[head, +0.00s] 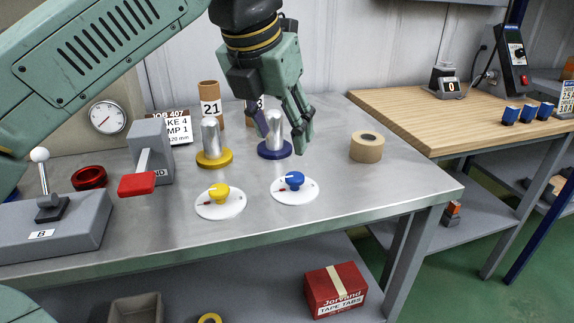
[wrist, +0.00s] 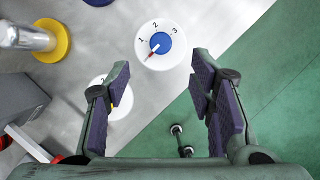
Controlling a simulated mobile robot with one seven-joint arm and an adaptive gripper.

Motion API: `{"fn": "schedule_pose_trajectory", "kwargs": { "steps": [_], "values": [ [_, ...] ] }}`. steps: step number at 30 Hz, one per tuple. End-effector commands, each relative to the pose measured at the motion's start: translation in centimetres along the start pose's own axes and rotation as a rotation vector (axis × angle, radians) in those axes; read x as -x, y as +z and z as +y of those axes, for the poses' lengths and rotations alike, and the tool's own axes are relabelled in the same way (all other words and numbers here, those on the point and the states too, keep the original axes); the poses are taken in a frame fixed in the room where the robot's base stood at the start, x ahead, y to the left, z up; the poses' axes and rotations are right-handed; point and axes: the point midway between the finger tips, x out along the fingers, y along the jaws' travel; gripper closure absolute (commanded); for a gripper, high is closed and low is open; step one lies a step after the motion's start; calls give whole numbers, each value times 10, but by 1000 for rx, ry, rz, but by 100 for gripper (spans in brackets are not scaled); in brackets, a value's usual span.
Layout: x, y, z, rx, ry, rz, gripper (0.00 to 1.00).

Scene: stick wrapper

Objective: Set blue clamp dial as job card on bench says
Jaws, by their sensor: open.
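The blue clamp dial (head: 294,180) is a blue knob on a white disc at the bench's front right. In the wrist view the blue knob (wrist: 161,43) shows ahead of the fingertips, with 1, 2 and 3 printed around it. Its red pointer aims lower left, below the 1.
A yellow dial (head: 219,193) sits left of the blue one. Metal posts with yellow (head: 214,158) and blue (head: 275,150) bases stand behind them. A tape roll (head: 367,147) lies to the right. The bench's front right corner is clear.

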Motion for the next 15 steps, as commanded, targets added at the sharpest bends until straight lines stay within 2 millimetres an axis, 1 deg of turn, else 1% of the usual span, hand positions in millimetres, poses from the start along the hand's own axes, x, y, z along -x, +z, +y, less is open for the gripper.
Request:
{"fn": "schedule_pose_trajectory", "kwargs": {
  "steps": [5,12,15],
  "values": [
    [-20,-4,2,5,9,9,50],
    [-67,-4,1,2,6,7,50],
    [-84,-4,1,1,5,7,50]
  ]
}}
